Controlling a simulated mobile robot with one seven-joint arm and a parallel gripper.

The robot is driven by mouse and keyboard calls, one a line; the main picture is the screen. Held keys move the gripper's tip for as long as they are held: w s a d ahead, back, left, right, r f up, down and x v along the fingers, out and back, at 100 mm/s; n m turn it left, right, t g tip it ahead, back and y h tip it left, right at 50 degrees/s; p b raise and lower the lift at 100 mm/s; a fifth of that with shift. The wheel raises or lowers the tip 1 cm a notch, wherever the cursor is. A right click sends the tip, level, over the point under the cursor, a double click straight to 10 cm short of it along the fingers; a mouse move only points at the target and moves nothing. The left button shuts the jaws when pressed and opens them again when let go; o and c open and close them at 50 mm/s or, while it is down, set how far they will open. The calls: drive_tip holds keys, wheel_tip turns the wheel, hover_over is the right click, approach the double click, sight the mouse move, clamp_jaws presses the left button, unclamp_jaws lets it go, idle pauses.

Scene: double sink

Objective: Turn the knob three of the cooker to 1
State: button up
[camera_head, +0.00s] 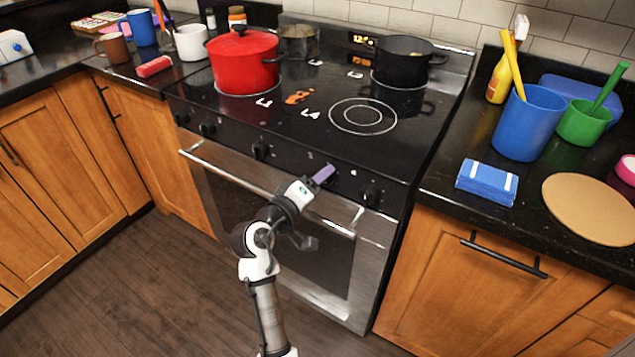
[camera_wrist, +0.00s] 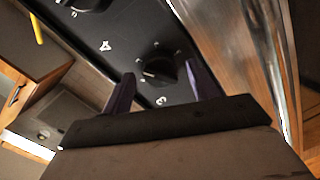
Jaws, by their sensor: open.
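The cooker (camera_head: 230,205) has a black front panel with several dark knobs. One black knob (camera_wrist: 160,70) with a pale pointer line lies between the two purple fingers of my gripper (camera_wrist: 163,88) in the wrist view. My gripper is open, with a finger on either side of the knob; I cannot tell whether they touch it. In the head view my gripper (camera_head: 324,174) is at the front panel, between a knob to its left (camera_head: 260,150) and the rightmost knob (camera_head: 371,195). The knob between my fingers is hidden there.
The steel oven handle (camera_head: 330,222) runs below the knobs, close to my wrist. A red pot (camera_head: 244,62) and a black pot (camera_head: 402,62) stand on the hob. Floor in front is clear.

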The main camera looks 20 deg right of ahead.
drive_tip(key=b+v, duration=0.2)
drive_tip(key=v, duration=1.2)
drive_tip(key=shift+w, duration=0.1)
